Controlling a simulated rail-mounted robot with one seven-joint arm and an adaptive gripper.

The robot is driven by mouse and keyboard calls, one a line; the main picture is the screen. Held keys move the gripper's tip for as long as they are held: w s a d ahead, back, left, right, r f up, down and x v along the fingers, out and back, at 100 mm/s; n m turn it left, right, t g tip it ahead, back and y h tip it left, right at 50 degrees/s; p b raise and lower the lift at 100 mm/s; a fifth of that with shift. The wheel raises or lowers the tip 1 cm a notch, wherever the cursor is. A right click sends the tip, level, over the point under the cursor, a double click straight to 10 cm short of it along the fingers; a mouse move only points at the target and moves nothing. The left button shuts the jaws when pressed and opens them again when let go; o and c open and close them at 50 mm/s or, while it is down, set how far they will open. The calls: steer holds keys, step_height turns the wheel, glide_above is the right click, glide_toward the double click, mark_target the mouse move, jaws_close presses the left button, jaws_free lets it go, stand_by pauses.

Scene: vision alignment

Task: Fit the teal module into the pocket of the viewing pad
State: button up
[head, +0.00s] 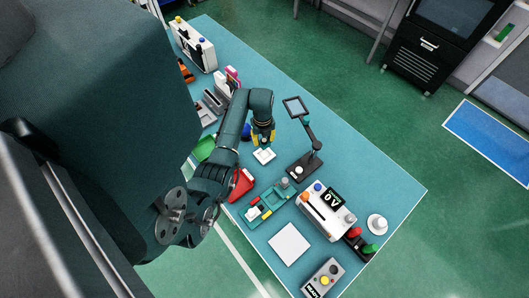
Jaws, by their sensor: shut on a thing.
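My gripper (263,139), with yellow fingers, points down over the middle of the table. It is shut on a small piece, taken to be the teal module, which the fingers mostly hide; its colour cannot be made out. A small white pad (264,156), which looks like the viewing pad, lies just below the fingertips. Its pocket is too small to make out, and I cannot tell whether the held piece touches the pad.
A stand with a tilted screen (296,106) and dark base (304,166) is close on the right. A teal fixture (270,204), red tray (241,184) and white instrument (327,211) stand nearer the front. A white plate (290,244) lies flat. The table's right back is clear.

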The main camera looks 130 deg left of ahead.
mark_target(264, 153)
step_height(264, 153, down, 8)
steer(key=shift+f+b, duration=0.1)
steer(key=shift+b, duration=0.6)
steer(key=shift+f, duration=0.1)
steer(key=o, duration=1.1)
steer(key=shift+o, duration=0.2)
step_height(264, 153, up, 12)
steer(key=shift+r+p, duration=0.15)
steer(key=shift+p, duration=1)
